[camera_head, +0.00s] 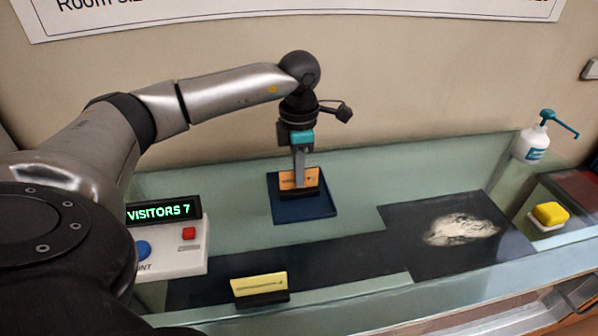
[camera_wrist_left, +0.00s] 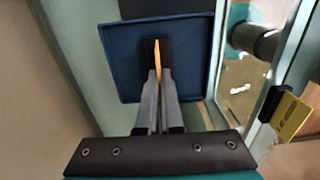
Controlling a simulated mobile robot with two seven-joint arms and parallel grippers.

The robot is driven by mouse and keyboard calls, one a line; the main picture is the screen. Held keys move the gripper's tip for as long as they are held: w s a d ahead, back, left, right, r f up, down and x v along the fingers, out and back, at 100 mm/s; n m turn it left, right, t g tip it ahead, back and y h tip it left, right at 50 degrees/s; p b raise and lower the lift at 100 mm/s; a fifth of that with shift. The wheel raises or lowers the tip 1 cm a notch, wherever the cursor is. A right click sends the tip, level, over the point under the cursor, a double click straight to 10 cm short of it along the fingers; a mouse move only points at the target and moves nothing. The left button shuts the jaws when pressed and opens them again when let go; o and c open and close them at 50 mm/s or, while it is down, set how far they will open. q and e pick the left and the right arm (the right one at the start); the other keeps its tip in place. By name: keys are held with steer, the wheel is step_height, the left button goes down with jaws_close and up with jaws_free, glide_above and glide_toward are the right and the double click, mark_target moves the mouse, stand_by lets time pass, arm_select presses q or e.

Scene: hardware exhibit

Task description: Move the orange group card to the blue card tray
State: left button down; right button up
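The orange group card (camera_head: 299,178) stands upright in a black base over the blue card tray (camera_head: 287,212). My left gripper (camera_head: 299,180) comes down from above and its fingers are shut on the card. In the left wrist view the card (camera_wrist_left: 157,52) shows edge-on as a thin orange strip between the fingertips (camera_wrist_left: 158,76). Its black base lies within the outline of the blue tray (camera_wrist_left: 195,60). I cannot tell whether the base touches the tray floor. My right gripper is not in view.
A yellow card (camera_head: 260,286) in a black base stands at the front. A visitor counter (camera_head: 180,256) with red and blue buttons is at left. A dark panel (camera_head: 440,262) with a pale relief, a yellow block (camera_head: 550,213) and a pump bottle (camera_head: 533,143) are at right.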

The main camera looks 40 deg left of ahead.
arm_select(q)
steer(key=shift+f, duration=0.15)
steer(key=c, duration=1.1)
jaws_free()
step_height(320, 180, up, 12)
steer(key=shift+r, duration=0.25)
